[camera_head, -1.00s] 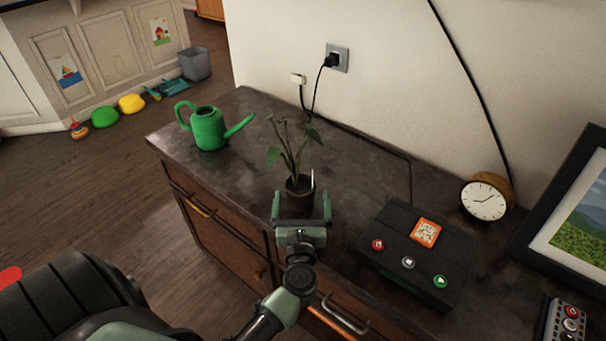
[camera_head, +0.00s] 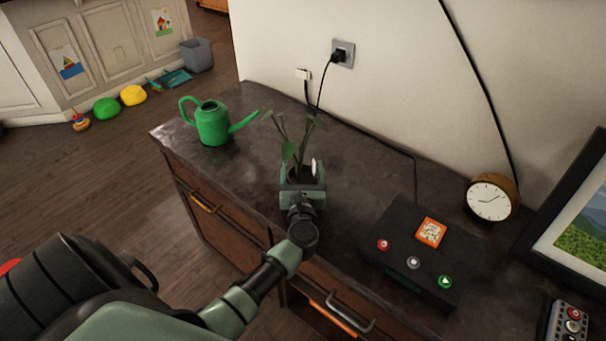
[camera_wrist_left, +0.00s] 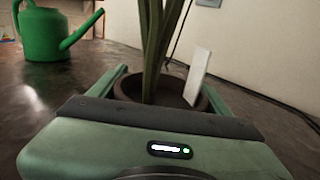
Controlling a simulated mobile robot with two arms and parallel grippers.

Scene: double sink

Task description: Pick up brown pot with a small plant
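The brown pot (camera_head: 300,174) with a small leafy plant (camera_head: 290,147) stands upright on the dark cabinet top. My left gripper (camera_head: 303,170) is low at the pot's near side and hides most of it in the head view. In the left wrist view the pot's rim (camera_wrist_left: 128,92) lies between the two fingers (camera_wrist_left: 160,85), one on each side, with almost no visible gap. I cannot tell whether they press on it. A white tag (camera_wrist_left: 198,75) sticks up from the soil. My right gripper is not in view.
A green watering can (camera_head: 212,124) stands to the left of the pot. A black box with buttons (camera_head: 400,275) lies to the right, with a clock (camera_head: 490,198) and a picture frame (camera_head: 570,215) beyond. A black cable (camera_head: 370,140) runs behind along the wall.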

